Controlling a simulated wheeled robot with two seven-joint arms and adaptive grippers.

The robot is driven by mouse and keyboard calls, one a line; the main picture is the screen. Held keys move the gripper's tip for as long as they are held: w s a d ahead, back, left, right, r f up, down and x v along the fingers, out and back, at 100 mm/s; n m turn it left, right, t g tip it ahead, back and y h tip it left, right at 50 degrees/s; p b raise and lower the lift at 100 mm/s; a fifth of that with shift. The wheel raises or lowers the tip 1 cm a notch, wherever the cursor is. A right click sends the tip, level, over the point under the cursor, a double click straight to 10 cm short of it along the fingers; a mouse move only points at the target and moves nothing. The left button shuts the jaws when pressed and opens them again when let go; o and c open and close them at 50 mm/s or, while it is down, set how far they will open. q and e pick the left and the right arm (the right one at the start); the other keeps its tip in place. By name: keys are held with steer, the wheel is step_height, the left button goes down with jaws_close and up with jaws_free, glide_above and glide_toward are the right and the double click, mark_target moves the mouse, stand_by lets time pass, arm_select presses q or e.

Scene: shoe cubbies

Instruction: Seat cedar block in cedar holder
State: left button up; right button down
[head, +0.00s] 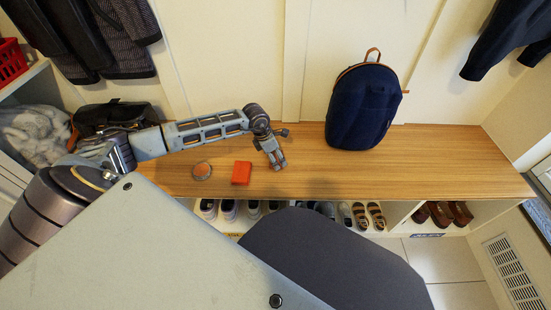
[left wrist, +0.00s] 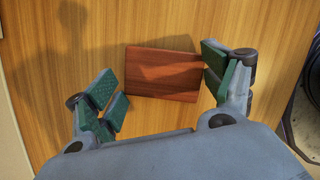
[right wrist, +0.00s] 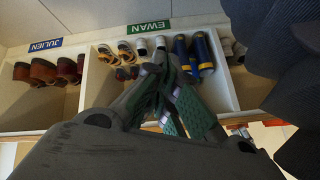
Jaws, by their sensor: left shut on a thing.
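My left gripper (head: 275,164) is low over the bench, right of a small orange-red block-like piece (head: 241,173). I cannot make this block out in the head view. I cannot tell which thing is the cedar holder. My right gripper (right wrist: 168,75) is shut and empty in front of the cubbies.
A navy backpack (head: 362,105) stands at the back of the bench. Shoes fill cubbies below, labelled EWAN (right wrist: 149,27) and JULIEN (right wrist: 45,44). The bench's right end is clear.

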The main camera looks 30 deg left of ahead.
mark_target(276, 158)
arm_select(q)
steer(key=shift+s+d+f, duration=0.1)
steer(key=shift+s+f, duration=0.05)
steer(key=shift+s, duration=0.05)
steer(key=shift+r, duration=0.5)
step_height(276, 158, up, 9)
steer(key=p, duration=0.3)
steer(key=shift+p, duration=0.3)
arm_select(e)
step_height(276, 158, up, 6)
steer(key=d+g, duration=0.1)
steer(key=shift+s+r+n+h, duration=0.15)
steer(key=shift+n+h, duration=0.15)
steer(key=shift+h, duration=0.1)
arm_select(q)
steer(key=shift+w, duration=0.2)
